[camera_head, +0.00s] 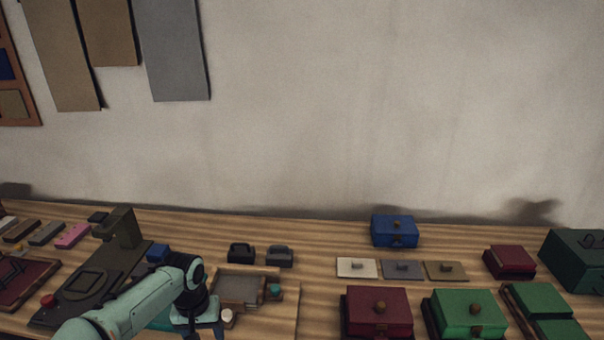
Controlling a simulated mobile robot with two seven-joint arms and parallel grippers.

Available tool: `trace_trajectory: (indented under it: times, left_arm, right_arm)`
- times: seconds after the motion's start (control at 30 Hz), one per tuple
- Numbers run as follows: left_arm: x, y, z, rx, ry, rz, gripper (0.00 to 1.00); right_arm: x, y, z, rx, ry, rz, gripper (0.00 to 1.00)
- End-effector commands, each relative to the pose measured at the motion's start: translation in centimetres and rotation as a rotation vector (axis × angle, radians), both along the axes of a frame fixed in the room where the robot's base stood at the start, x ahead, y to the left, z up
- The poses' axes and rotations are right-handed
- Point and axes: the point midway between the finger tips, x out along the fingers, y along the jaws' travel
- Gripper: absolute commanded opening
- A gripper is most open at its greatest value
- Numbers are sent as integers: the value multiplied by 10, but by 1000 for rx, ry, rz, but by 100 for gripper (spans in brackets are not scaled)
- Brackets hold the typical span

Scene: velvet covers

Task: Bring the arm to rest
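My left arm (135,306) comes in from the bottom left and reaches over the bench. Its wrist bends down at a dark joint in front of a shallow grey tray (240,288). My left gripper (207,333) is at the bottom edge, mostly cut off, and its fingertips cannot be made out. I cannot see whether it holds anything. My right arm and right gripper are not in the picture.
On the wooden bench (320,240), a dark press-like stand (122,228) is behind my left arm. To the right are a blue box (394,231), a maroon box (379,312), a green box (468,313) and flat knobbed plates (402,270). Bare wood shows right of the tray.

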Motion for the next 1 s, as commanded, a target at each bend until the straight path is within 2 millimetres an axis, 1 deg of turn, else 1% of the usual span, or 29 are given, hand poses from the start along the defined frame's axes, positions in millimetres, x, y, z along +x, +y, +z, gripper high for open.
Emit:
trace_trajectory:
  times: [0.03, 0.07, 0.1, 0.17, 0.2, 0.27, 0.3, 0.37, 0.4, 0.47, 0.5, 0.57, 0.6, 0.7, 0.73, 0.83, 0.9, 1.0]
  left_arm:
    - [-5, -8, -41, -28, 39, -19, 61]
    - [-6, -13, -58, -46, 42, -25, 61]
    - [-9, -19, -80, -71, 46, -34, 61]
    - [-16, -29, -115, -110, 55, -41, 61]
    - [-24, -35, -139, -138, 62, -42, 61]
    - [-38, -45, -177, -181, 71, -38, 61]
    - [-52, -52, -202, -209, 78, -31, 61]
    - [-75, -63, -240, -253, 87, -10, 61]
    - [-94, -70, -263, -279, 92, 8, 61]
    - [-126, -79, -296, -309, 100, 45, 61]
    - [-148, -84, -313, -324, 104, 71, 61]
    - [-180, -90, -333, -336, 107, 110, 61]
    - [-199, -92, -344, -338, 109, 135, 61]
    - [-240, -96, -358, -330, 113, 186, 61]
    - [-249, -96, -361, -326, 113, 196, 61]
    - [-271, -97, -365, -312, 114, 222, 61]
    - [-277, -96, -366, -307, 110, 229, 61]
    - [-279, -96, -366, -304, 108, 231, 61]
  right_arm:
    - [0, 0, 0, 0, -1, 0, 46]
    - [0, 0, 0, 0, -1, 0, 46]
    - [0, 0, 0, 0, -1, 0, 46]
    - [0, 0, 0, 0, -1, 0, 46]
    - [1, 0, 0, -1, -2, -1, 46]
    - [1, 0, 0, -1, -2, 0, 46]
    - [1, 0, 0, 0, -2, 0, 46]
    - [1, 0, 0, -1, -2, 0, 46]
    - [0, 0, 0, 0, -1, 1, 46]
    - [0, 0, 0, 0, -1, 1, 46]
    - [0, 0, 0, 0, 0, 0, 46]
    - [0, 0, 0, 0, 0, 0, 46]
    - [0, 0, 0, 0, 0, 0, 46]
    - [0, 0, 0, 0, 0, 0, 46]
    - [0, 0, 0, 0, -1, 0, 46]
    - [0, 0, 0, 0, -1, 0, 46]
    - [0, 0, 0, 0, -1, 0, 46]
    - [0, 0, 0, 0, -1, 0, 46]
